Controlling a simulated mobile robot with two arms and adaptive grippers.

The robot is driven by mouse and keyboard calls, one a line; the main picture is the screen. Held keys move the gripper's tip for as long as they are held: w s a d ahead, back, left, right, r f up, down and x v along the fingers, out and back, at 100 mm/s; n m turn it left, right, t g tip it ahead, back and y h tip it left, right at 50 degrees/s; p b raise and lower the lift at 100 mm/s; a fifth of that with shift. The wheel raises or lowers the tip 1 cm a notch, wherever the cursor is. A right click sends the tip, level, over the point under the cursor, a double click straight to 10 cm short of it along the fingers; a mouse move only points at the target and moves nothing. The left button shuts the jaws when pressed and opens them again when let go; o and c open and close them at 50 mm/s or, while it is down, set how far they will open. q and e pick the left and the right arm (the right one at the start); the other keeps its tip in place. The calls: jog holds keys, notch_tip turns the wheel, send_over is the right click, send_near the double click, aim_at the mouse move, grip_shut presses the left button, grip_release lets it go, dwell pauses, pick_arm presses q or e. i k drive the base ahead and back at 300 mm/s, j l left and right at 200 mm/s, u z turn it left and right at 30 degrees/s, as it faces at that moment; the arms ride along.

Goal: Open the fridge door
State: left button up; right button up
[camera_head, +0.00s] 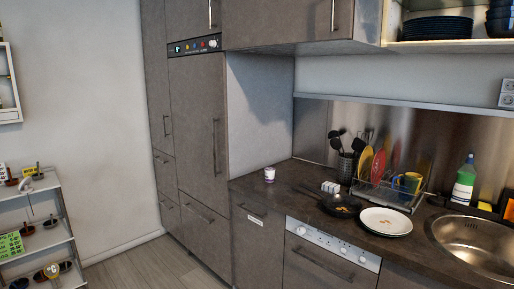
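The fridge stands left of the counter, behind a tall grey-brown front. Its door (192,125) looks shut, flush with the panels around it. A long upright metal handle (216,148) sits near the door's right edge. A control strip (194,46) with small lights and a knob runs above the door. Neither of my grippers is in view.
A dark counter (295,185) runs right of the fridge, with a pan (340,206), a white plate (385,221), a dish rack (385,190) and a sink (470,240). A dishwasher (325,265) is below. A shelf (35,235) stands left. The floor (155,265) before the fridge looks clear.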

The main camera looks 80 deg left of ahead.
aim_at(198, 88)
jog(key=u, duration=2.95)
jog(key=i+j, duration=0.4)
jog(key=i, duration=0.05)
